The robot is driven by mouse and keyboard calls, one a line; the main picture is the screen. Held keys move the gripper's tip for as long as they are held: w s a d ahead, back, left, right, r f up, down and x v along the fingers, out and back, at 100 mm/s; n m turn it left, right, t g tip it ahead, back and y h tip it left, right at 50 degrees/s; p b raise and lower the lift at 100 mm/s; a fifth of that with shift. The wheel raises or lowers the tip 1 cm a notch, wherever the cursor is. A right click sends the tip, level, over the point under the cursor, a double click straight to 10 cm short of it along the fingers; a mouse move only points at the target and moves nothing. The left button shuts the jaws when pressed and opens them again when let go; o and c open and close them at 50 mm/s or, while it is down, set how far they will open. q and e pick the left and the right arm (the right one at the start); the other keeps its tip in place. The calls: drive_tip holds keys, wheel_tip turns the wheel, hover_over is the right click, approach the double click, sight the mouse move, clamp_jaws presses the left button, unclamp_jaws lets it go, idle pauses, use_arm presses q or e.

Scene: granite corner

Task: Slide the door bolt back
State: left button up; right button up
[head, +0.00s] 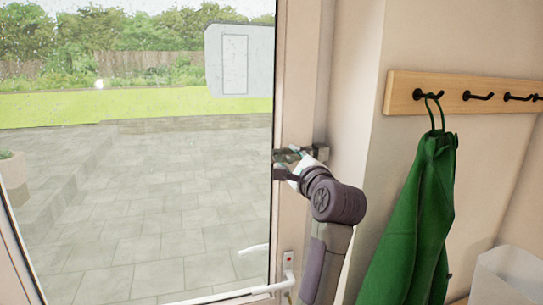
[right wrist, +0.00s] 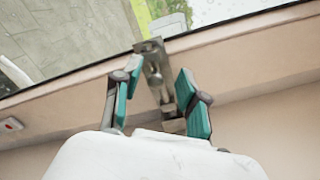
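A grey metal door bolt (right wrist: 157,72) is mounted at the edge of the glazed door (head: 293,90). In the head view, part of the bolt's metalwork (head: 320,152) shows beside my gripper; the rest is covered by it. My right gripper (head: 283,164) is at the bolt. In the right wrist view, its two teal-padded fingers (right wrist: 160,70) stand apart on either side of the bolt. A narrow gap seems to show by each finger; I cannot tell whether either one touches. My left gripper is in neither view.
A white door handle (head: 288,281) is below the bolt, with a small red-marked plate (head: 288,257) above it. A green garment (head: 420,215) hangs from a wooden hook rail (head: 460,92) at the right. A white bin (head: 508,275) stands at lower right.

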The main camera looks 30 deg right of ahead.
drive_tip(key=v, duration=0.5)
drive_tip(key=shift+s+a+r, duration=0.15)
drive_tip(key=shift+s+a, duration=0.05)
drive_tip(key=shift+s, duration=0.1)
